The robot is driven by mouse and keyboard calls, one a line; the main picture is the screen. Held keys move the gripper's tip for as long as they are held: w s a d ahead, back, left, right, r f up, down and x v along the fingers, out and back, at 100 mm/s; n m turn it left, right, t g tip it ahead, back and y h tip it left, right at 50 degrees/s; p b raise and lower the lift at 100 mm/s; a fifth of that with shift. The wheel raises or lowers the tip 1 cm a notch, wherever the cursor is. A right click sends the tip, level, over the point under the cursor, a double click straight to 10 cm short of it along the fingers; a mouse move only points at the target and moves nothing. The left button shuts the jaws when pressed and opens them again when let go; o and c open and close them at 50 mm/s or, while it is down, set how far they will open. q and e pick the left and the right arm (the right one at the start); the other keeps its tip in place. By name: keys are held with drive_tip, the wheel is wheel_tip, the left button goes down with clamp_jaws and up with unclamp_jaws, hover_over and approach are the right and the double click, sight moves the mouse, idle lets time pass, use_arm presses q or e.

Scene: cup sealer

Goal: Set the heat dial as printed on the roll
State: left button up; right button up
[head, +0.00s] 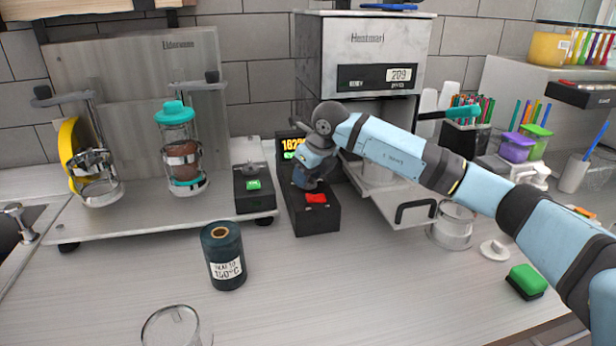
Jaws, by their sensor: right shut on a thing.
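The dark roll (224,268) stands upright on the counter, left of centre, with a white label that appears to read 150°C. A black control box (316,222) with a red button stands behind it to the right. Its lit display (291,144) shows yellow digits that seem to begin 162, with a green line below; my wrist partly covers it. My right gripper (304,184) points down onto the box, behind the red button, and is shut on what seems to be the heat dial, which it hides. My left gripper is out of view.
A steel machine (376,60) with a display reading about 209 stands behind my right arm. A clear cup (176,328) is at the front; the counter's front middle is free.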

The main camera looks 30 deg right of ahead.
drive_tip(key=n+y, duration=0.1)
drive_tip(key=n, duration=0.2)
drive_tip(key=shift+n+g, duration=0.3)
drive_tip(key=shift+g, duration=0.1)
drive_tip(key=shift+n+g+y, duration=0.5)
drive_tip(key=shift+n+y, duration=0.1)
drive_tip(key=shift+n, duration=1.1)
drive_tip(key=o, duration=0.9)
drive_tip(key=v, duration=1.4)
drive_tip(key=shift+a, duration=0.1)
